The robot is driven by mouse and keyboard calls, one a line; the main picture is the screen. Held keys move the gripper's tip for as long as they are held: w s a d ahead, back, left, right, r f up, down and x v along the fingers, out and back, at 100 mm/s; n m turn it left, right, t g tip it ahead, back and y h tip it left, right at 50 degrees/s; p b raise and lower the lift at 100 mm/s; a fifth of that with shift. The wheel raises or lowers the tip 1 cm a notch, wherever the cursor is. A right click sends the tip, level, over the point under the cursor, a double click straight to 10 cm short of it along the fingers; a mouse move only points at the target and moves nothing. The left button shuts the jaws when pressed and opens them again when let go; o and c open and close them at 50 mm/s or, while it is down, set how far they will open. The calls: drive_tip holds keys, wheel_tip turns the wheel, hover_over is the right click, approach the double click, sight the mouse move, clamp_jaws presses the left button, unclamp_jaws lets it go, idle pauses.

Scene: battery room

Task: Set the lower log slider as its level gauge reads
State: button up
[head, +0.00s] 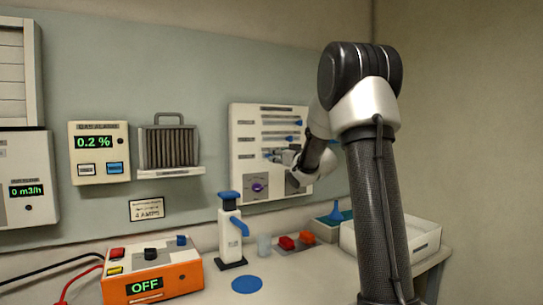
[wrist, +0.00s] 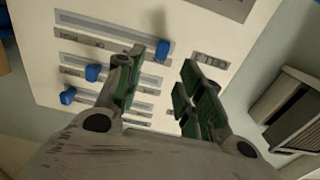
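The slider panel (head: 238,135) is a white board on the back wall with several horizontal slots, and it shows upside down in the wrist view (wrist: 45,60). The lower slider's blue handle (wrist: 162,48) appears between my fingertips in the wrist view; I cannot tell whether they touch it. Two other blue handles, the middle one (wrist: 93,72) and the upper one (wrist: 67,96), sit farther left there. My gripper (wrist: 163,58) is open, with green-padded fingers apart. In the head view it is at the panel's lower slots (head: 277,156). I cannot make out a level gauge reading.
A purple dial (head: 257,188) sits low on the panel. A vented box (head: 168,148) and gas alarm (head: 99,152) hang left. Below stand a blue-topped white device (head: 230,232), an orange unit reading OFF (head: 150,272) and a white tray (head: 415,243).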

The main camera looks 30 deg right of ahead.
drive_tip(key=w, duration=0.6)
drive_tip(key=shift+w, duration=0.2)
drive_tip(key=shift+a, duration=0.15)
clamp_jaws()
